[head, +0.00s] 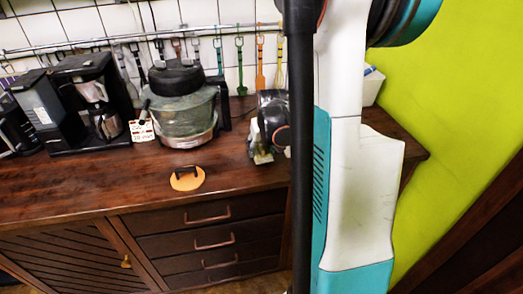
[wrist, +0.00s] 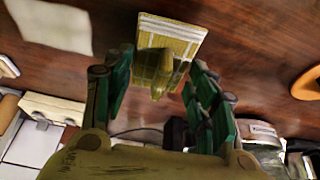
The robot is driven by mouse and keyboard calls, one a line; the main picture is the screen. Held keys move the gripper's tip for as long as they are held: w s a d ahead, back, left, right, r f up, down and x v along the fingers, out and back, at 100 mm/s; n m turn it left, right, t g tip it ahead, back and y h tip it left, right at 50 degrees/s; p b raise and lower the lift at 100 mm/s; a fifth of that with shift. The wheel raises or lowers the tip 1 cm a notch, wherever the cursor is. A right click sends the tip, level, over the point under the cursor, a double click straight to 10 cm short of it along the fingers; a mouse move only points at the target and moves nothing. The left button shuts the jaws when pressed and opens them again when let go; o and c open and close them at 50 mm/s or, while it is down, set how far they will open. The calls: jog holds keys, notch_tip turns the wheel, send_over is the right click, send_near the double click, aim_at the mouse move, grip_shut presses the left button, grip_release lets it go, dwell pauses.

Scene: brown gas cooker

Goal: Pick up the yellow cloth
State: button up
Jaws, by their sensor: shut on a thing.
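The yellow cloth (wrist: 178,38) shows in the wrist view, at the upper middle, as a checked yellow piece with a paler border. A fold of it bunches up between the green fingers of my gripper (wrist: 158,72). My gripper is shut on this fold, with a finger on either side. The flat part of the cloth spreads beyond the fingertips, over the dark wooden counter (wrist: 255,50). I cannot tell whether it still touches the counter.
A coffee maker (head: 95,95) and a glass-bowled appliance (head: 180,112) stand at the counter's back. An orange disc with a dark handle (head: 187,179) lies near the front edge. A white sheet (wrist: 50,24) lies near the cloth. Utensils hang along the tiled wall.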

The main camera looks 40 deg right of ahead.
aim_at(261, 145)
notch_tip(261, 145, up, 18)
jog(key=p, duration=0.5)
jog(key=shift+f, duration=0.25)
